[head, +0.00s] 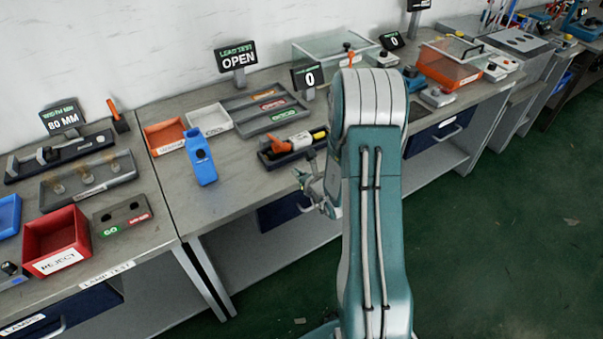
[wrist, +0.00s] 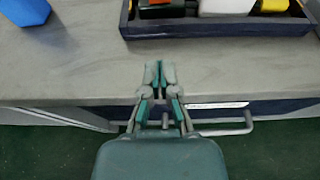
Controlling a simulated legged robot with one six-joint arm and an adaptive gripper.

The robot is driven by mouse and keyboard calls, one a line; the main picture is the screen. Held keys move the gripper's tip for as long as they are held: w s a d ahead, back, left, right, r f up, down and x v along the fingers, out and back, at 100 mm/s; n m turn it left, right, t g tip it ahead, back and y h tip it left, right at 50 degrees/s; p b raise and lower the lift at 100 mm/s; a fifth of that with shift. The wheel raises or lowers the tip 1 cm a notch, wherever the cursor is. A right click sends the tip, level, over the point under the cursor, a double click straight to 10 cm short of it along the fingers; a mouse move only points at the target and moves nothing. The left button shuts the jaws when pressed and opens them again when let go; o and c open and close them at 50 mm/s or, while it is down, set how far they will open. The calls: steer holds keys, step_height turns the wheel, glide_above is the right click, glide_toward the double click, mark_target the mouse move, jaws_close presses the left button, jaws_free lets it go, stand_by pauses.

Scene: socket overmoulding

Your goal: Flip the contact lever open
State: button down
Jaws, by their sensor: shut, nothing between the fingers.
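The orange lever (head: 278,144) sits at the left end of a dark fixture tray (head: 287,159), beside a white block (head: 300,140) and a yellow end piece (head: 319,135). Whether the lever is up or down is hard to tell at this size. In the wrist view the same dark tray (wrist: 215,28) lies at the top, and only the lower edge of the orange part (wrist: 155,2) shows. My gripper (wrist: 159,68) is shut and empty, over the bench's front edge and apart from the tray. It also shows in the head view (head: 304,180), in front of the fixture.
Behind are an orange bin (head: 165,136), a white bin (head: 209,120), and a grey sorting tray (head: 262,107). A display reading OPEN (head: 237,58) stands at the back. A drawer handle (wrist: 235,128) protrudes below the bench edge.

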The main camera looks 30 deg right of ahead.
mark_target(284, 160)
steer(key=x, duration=0.5)
steer(key=shift+w+f, duration=0.1)
steer(key=shift+w, duration=0.1)
steer(key=shift+w+d+r, duration=0.1)
steer(key=shift+w+r, duration=0.1)
steer(key=shift+r, duration=0.1)
steer(key=shift+s+r, duration=0.1)
steer(key=shift+r, duration=1.6)
steer(key=shift+r, duration=0.1)
steer(key=shift+d+r+g, duration=0.1)
steer(key=shift+g, duration=0.2)
steer(key=shift+a+r+g, duration=0.2)
steer(key=shift+a+g, duration=0.1)
steer(key=shift+g, duration=0.1)
